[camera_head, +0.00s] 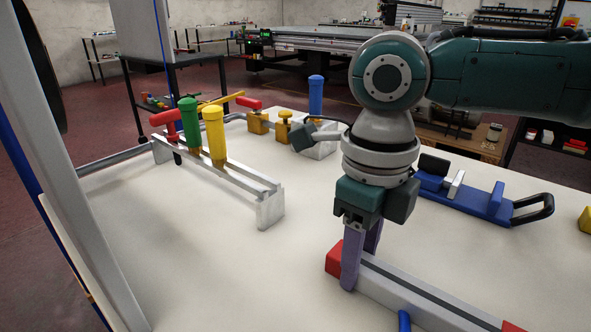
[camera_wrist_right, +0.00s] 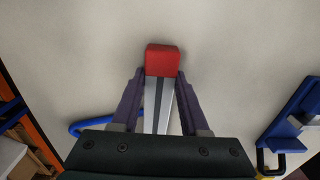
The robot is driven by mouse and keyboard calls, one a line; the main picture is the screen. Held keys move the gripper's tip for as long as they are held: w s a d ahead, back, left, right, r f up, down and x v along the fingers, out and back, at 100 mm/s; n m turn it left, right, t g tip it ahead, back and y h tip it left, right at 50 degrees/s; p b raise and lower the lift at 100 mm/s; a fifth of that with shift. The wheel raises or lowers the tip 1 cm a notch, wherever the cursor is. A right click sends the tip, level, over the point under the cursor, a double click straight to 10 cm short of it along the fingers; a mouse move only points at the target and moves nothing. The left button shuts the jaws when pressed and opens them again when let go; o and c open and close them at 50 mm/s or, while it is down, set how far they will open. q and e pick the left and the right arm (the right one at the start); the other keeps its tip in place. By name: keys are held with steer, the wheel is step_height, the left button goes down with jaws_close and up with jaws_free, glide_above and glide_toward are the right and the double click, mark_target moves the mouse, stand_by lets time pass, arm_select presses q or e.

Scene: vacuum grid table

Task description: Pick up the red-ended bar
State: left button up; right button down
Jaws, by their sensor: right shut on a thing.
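The red-ended bar (camera_head: 416,291) is a long pale bar with a dark stripe along its top and a red block at each visible end. It lies at the front right of the white table in the head view. In the right wrist view its red end (camera_wrist_right: 162,60) points away from my gripper. My right gripper (camera_head: 358,270) is shut on the bar close to its left red end, one purple finger on each side. It also shows in the right wrist view (camera_wrist_right: 158,78). I cannot tell whether the bar touches the table. My left gripper is not in view.
A blue clamp (camera_head: 480,197) with a black handle lies behind the bar on the right. A pale rail (camera_head: 235,181) with green and yellow cylinders stands on the left. A blue rod (camera_head: 404,320) is beside the bar. The middle-left tabletop (camera_head: 200,270) is clear.

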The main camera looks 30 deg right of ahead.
steer(key=shift+r, duration=0.15)
step_height(320, 180, up, 24)
steer(key=p, duration=0.9)
steer(key=shift+r, duration=0.15)
stand_by(0.4)
